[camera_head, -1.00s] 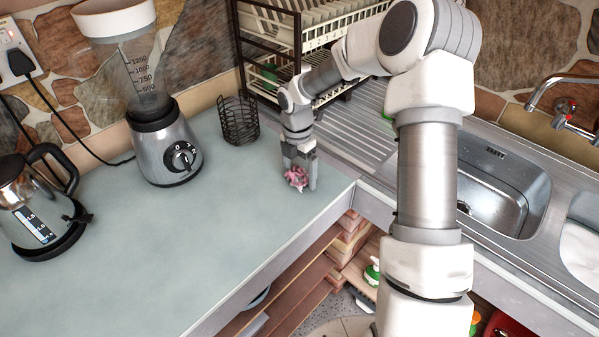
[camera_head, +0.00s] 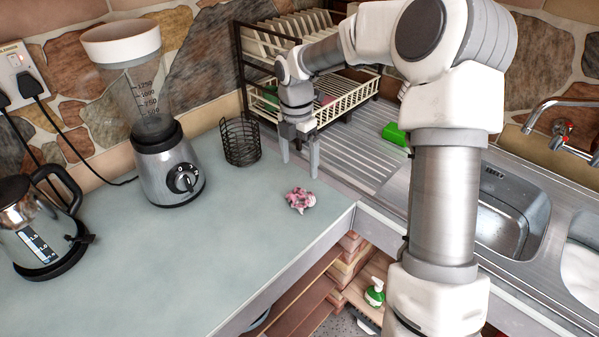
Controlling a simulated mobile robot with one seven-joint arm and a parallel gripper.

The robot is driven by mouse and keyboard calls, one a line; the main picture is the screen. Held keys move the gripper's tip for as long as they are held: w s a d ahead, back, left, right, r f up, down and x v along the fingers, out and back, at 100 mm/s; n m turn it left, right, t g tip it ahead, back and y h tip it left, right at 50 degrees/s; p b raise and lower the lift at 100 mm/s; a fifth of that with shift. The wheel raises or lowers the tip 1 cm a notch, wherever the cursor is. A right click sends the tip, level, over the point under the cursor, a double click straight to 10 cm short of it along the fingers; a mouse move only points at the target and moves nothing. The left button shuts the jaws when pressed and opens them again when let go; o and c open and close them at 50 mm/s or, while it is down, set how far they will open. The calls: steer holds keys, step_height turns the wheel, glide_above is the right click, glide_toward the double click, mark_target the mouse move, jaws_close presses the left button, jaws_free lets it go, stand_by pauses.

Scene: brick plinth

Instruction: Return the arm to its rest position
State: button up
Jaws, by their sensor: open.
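My gripper (camera_head: 299,170) is open and empty, pointing down above the countertop near the sink's drainer edge. Its two fingers are apart. A small crumpled pink and white object (camera_head: 300,200) lies on the pale green countertop (camera_head: 215,235), just below and in front of the fingertips, and nothing touches it. My arm reaches in from the right and hides part of the dish rack and sink area.
A black wire basket (camera_head: 240,143) stands left of my gripper. A dish rack (camera_head: 345,103) is behind, a green object (camera_head: 395,134) lies on the drainer, and a sink (camera_head: 507,215) is right.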

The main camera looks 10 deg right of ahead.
steer(key=shift+r, duration=0.35)
steer(key=s+r+m+t+h, duration=0.1)
steer(key=s+r+m+t, duration=0.3)
steer(key=s+r+m, duration=1)
steer(key=s+m+t+y, duration=0.1)
steer(key=s+m+t, duration=0.1)
steer(key=s+m, duration=0.9)
steer(key=s, duration=0.2)
steer(key=shift+s+d, duration=0.3)
